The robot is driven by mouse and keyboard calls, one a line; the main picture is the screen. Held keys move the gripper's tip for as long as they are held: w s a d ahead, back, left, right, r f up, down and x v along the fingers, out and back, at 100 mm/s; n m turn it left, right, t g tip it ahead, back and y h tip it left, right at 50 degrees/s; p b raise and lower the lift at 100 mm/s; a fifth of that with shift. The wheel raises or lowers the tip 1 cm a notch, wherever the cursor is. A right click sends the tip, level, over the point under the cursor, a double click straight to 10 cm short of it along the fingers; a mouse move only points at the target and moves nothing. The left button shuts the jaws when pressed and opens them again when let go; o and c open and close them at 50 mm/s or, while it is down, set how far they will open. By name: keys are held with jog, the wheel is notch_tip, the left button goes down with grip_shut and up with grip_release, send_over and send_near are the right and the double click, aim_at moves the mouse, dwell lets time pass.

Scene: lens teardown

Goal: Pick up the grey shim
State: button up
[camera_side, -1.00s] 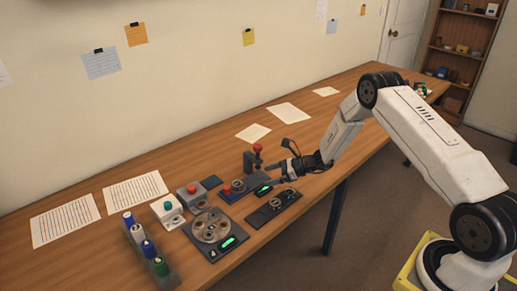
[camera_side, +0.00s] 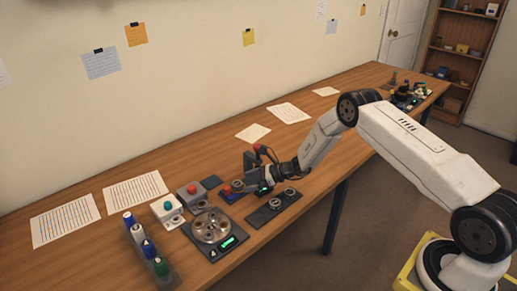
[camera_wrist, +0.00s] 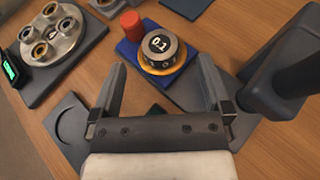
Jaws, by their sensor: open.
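My gripper (camera_wrist: 162,64) is open and empty in the wrist view, with one finger on each side of a dial. No separate grey shim can be told with certainty; small rings (camera_side: 275,203) lie on a dark tray (camera_side: 262,217) in the side view.
A round multi-hole fixture (camera_side: 211,226) with a green display stands left of the tray; it also shows in the wrist view (camera_wrist: 50,36). Button boxes (camera_side: 168,211) and a rack of bottles (camera_side: 146,247) stand further left. A dark upright stand (camera_wrist: 285,85) is close to my right finger.

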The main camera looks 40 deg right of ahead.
aim_at(240, 183)
jog(key=shift+x, duration=1.8)
grip_shut()
